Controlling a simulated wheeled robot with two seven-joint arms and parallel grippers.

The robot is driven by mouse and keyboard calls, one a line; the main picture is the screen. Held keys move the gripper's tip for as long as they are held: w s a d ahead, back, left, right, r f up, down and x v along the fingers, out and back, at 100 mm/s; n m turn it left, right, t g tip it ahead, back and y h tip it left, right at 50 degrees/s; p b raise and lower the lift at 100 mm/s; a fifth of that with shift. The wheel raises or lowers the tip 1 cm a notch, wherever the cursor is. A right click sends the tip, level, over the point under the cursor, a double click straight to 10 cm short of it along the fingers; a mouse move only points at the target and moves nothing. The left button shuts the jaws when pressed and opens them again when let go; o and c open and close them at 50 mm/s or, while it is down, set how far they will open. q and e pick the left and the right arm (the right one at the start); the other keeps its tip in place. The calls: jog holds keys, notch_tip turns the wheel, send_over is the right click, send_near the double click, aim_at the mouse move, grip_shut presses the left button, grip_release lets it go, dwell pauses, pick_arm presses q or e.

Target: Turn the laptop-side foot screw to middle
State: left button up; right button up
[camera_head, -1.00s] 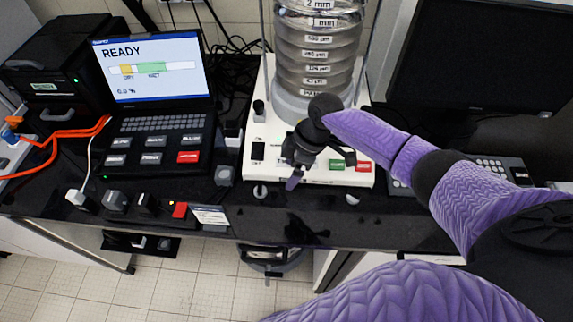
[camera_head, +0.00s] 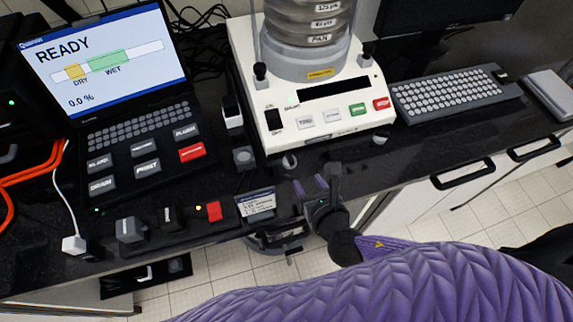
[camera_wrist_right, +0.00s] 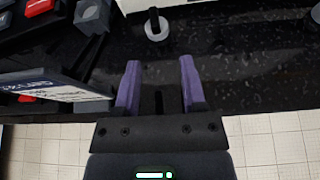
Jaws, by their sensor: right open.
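The laptop-side foot screw (camera_head: 289,162) is a small pale round knob under the front left corner of the white sieve shaker (camera_head: 327,141). In the right wrist view the foot screw (camera_wrist_right: 157,30) is a pale disc with a dark bar, beyond the fingertips near the top edge. My right gripper (camera_head: 310,184) is open and empty at the table's front edge, apart from the screw. In its wrist view, the two purple fingers (camera_wrist_right: 159,64) point toward the screw, which lies roughly in line with the gap. My left gripper is not in view.
The other foot screw (camera_head: 380,139) is under the shaker's front right corner. The laptop (camera_head: 110,75) is at left; a keyboard (camera_head: 452,95) is at right.

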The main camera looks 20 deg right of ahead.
aim_at(292, 160)
jog(key=shift+s+a+n+y, duration=0.3)
jog(key=shift+a+n, duration=0.15)
jog(key=shift+n, duration=0.05)
jog(key=b+x, duration=0.1)
jog(key=x, duration=0.4)
jog(key=b+x, duration=0.1)
jog(key=x, duration=0.2)
jog(key=shift+w+d+b, duration=0.25)
jog(key=shift+w+b, duration=0.05)
jog(key=shift+w, duration=0.05)
jog(key=shift+w+f, duration=0.1)
jog(key=shift+w, duration=0.45)
jog(key=c, duration=0.7)
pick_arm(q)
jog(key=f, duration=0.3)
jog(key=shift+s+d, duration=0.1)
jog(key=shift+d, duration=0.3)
pick_arm(e)
grip_shut()
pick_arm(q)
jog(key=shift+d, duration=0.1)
